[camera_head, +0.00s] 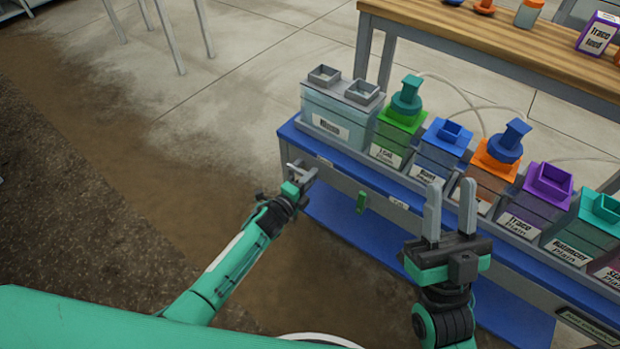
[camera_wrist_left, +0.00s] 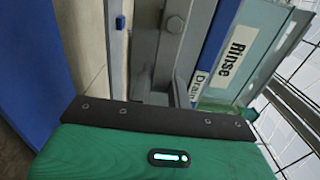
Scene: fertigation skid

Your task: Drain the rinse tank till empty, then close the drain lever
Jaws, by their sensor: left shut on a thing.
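The rinse tank (camera_head: 338,112) is the pale translucent box with two grey square tops at the left end of the blue bench. Its "Rinse" label (camera_wrist_left: 232,58) shows in the left wrist view, above a small "Drain" label (camera_wrist_left: 200,84). I cannot tell its liquid level. My left gripper (camera_head: 301,174) is at the bench's front edge, just below the tank, shut on what looks like the drain lever beside the "Drain" label. The lever is mostly hidden by the fingers, so its angle is unclear. My right gripper (camera_head: 451,184) is open and empty in front of the bench.
Several coloured stock tanks, including a green one (camera_head: 400,125) and a purple one (camera_head: 545,185), stand in a row right of the rinse tank. A green tag (camera_head: 361,202) hangs on the bench front. A wooden table (camera_head: 470,28) stands behind. Floor at left is clear.

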